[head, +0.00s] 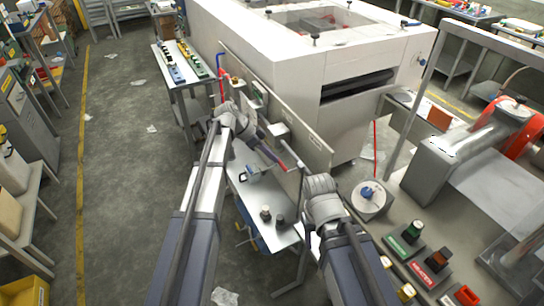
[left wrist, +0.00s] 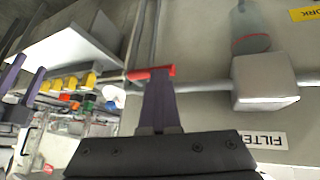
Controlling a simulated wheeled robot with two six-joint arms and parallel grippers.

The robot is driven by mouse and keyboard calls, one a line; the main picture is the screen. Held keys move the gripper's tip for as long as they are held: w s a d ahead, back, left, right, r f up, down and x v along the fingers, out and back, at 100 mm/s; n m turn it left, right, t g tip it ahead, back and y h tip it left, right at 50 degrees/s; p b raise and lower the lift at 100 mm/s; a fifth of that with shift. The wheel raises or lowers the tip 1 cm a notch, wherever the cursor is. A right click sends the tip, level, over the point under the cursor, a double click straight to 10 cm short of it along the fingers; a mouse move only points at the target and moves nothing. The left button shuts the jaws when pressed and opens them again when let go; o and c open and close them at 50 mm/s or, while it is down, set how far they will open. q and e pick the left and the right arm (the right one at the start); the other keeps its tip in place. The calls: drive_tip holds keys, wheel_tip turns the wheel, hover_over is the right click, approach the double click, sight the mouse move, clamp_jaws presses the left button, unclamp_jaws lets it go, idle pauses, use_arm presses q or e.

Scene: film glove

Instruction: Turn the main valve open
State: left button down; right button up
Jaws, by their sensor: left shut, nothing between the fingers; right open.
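A red valve handle (left wrist: 150,73) lies across a grey pipe on the panel in the left wrist view. My left gripper (left wrist: 158,76) is shut and empty, its purple fingertips overlapping the handle's middle. I cannot tell whether they touch it. In the head view my left gripper (head: 283,160) reaches to the upright panel (head: 300,125), where the handle is small and partly hidden. My right gripper (left wrist: 29,66) shows at the left wrist view's left edge as two purple fingers standing apart, open and empty. In the head view its fingers are hard to make out.
A grey filter block (left wrist: 262,80) with a glass bowl (left wrist: 248,22) sits on the pipe, right of the handle. A small table (head: 262,205) stands below the panel. A large white machine (head: 285,60) stands behind. The floor at left is mostly clear.

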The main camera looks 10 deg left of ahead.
use_arm(q)
drive_tip(key=shift+s, duration=0.1)
idle(0.3)
drive_tip(key=shift+s+d, duration=0.45)
drive_tip(key=shift+s, duration=0.25)
use_arm(e)
drive_tip(key=shift+a, duration=0.1)
